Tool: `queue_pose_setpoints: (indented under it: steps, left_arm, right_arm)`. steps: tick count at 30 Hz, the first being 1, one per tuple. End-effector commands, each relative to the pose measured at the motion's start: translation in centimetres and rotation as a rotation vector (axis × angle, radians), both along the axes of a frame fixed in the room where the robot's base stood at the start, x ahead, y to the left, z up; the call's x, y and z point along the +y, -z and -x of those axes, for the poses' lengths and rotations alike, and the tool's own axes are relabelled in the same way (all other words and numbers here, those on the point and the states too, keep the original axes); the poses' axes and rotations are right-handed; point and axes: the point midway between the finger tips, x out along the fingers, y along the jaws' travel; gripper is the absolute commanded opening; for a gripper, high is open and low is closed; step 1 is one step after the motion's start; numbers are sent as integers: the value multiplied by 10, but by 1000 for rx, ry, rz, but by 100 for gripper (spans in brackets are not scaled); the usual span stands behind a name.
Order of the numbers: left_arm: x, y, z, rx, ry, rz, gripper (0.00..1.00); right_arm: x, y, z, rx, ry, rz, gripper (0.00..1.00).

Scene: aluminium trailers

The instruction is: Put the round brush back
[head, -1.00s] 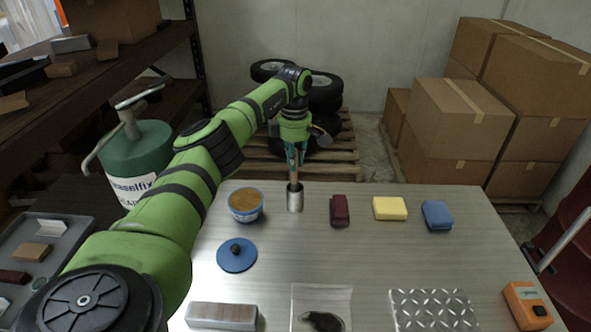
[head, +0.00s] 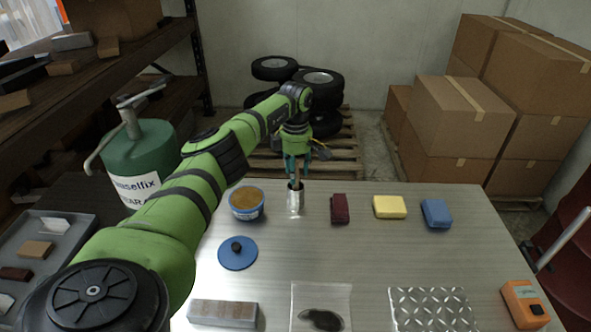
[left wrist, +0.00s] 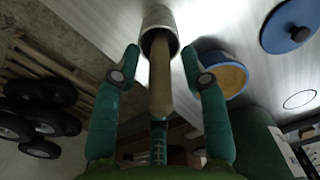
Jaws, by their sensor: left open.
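The round brush (left wrist: 160,82) stands in a small metal cup (head: 295,202) at the table's back edge, with its wooden handle sticking out. The cup also shows at the top of the left wrist view (left wrist: 159,22). My left gripper (head: 297,172) is above the cup, pointing down. In the left wrist view my left gripper (left wrist: 162,76) is open, with one finger on each side of the handle and gaps visible between. The brush's lower end is hidden inside the cup. My right gripper is not in view.
Left of the cup is an open tub of brown paste (head: 246,203), with a blue lid (head: 238,253) in front. Right of it are dark red (head: 340,209), yellow (head: 390,207) and blue (head: 436,214) blocks. A green pump canister (head: 140,165) stands left. The table's middle is clear.

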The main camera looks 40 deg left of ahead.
Motion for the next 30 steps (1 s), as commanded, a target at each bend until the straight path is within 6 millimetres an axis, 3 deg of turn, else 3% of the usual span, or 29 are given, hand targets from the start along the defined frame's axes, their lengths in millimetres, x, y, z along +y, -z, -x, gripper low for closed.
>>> queue_pose_setpoints:
  steps: [7, 15, 21, 30]
  left_arm:
    - [0, -15, -1, -4, 0, 0, 43]
    - [1, -73, -2, -7, -1, 0, 43]
    - [0, -109, -2, -4, 0, 0, 43]
    - [0, -123, -1, 0, 0, -1, 43]
  right_arm:
    - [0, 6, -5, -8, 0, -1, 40]
    - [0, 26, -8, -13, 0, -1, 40]
    - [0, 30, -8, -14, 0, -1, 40]
    - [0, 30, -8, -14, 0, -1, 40]
